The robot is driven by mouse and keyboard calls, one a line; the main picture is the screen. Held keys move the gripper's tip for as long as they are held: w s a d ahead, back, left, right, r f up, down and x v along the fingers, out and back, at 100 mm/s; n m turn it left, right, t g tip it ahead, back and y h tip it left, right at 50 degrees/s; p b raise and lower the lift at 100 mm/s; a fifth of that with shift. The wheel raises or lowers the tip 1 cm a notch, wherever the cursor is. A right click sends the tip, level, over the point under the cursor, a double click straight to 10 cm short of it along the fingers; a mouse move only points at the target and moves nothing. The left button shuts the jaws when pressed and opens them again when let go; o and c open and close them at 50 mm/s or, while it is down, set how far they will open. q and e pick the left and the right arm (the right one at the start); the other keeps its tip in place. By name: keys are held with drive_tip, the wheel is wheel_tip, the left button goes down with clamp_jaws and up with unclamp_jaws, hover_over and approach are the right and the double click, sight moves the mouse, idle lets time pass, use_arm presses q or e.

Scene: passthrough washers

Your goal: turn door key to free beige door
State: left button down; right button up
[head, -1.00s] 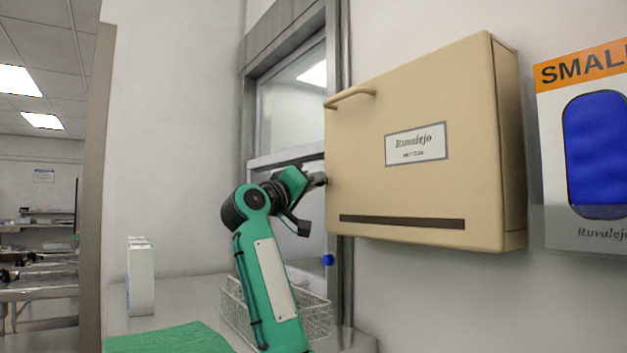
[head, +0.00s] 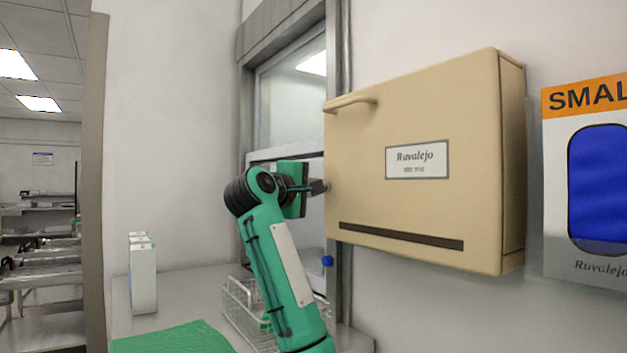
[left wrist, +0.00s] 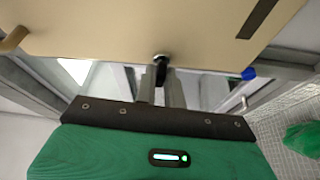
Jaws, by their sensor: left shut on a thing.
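The beige door (head: 400,205) of a wall-mounted cabinet faces me in the head view, with a handle bar (head: 350,103) at its upper left and a dark slot low down. The door looks closed. My left gripper (head: 322,187) is at the left edge of the door. In the left wrist view, my left gripper (left wrist: 160,82) is shut on a small dark key (left wrist: 160,70) at a round silver lock (left wrist: 160,57) on the beige door (left wrist: 120,25). The fingers hide much of the key. My right gripper is not in view.
A window frame (head: 338,60) stands just left of the cabinet. A wire basket (head: 240,305) and a white box (head: 142,275) stand on the counter below, with a green cloth (head: 175,340). A glove dispenser (head: 585,185) hangs to the right.

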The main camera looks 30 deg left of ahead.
use_arm(q)
drive_tip(key=shift+n+p, duration=0.4)
drive_tip(key=shift+n, duration=0.2)
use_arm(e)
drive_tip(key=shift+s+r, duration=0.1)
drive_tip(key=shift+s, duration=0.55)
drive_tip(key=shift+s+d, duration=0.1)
use_arm(q)
drive_tip(key=c, duration=1.5)
unclamp_jaws()
drive_tip(key=shift+a, duration=0.1)
drive_tip(key=shift+c, duration=0.2)
